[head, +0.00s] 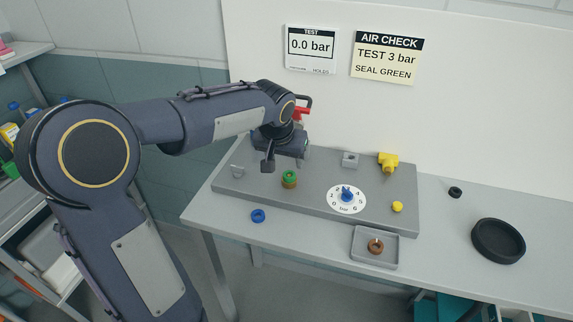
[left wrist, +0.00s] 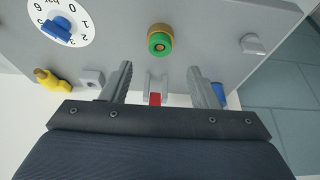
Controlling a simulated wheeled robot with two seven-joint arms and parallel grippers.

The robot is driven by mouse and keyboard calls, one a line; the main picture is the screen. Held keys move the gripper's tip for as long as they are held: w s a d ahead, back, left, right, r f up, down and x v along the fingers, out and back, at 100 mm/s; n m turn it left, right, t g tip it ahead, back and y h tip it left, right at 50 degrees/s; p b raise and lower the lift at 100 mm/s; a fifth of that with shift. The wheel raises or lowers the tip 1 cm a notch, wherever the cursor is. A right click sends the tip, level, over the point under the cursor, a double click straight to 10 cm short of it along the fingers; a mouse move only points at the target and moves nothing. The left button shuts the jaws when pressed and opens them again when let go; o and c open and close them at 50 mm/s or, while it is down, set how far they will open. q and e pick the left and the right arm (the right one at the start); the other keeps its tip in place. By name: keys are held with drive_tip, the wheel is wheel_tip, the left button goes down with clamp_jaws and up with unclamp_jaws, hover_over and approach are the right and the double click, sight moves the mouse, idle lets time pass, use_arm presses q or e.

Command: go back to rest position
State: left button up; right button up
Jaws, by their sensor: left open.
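My left gripper (head: 285,158) hangs over the back left part of the grey panel (head: 325,205). In the left wrist view its two fingers (left wrist: 163,82) are spread wide with nothing held between them. A grey bracket (left wrist: 157,86) with a red piece (left wrist: 155,99) shows in the gap between the fingers, partly hidden by the gripper body. In the head view a red part (head: 302,111) shows just behind my left wrist. My left arm stretches from the left of the head view. My right gripper does not show.
The panel bears a green ring on a brass fitting (head: 290,177), a blue-knobbed dial (head: 346,197), a yellow valve (head: 388,162) and a yellow knob (head: 397,207). A blue ring (head: 258,216), a tray (head: 360,262) holding a brass ring and a black dish (head: 498,241) lie on the bench.

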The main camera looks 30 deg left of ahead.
use_arm(q)
drive_tip(key=shift+s+r, duration=0.1)
drive_tip(key=shift+r, duration=0.1)
idle(0.4)
drive_tip(key=s+d+f+h, duration=0.1)
drive_tip(key=s+d, duration=0.2)
drive_tip(key=s, duration=0.5)
drive_tip(key=s+d+h, duration=0.2)
drive_tip(key=s+d, duration=0.2)
drive_tip(key=s, duration=0.4)
drive_tip(key=s+d+f+m+t+h, duration=0.1)
drive_tip(key=s+d, duration=0.2)
drive_tip(key=s, duration=0.6)
drive_tip(key=shift+d+f+h+p, duration=0.3)
drive_tip(key=shift+d+h+p, duration=0.05)
drive_tip(key=shift+h, duration=0.05)
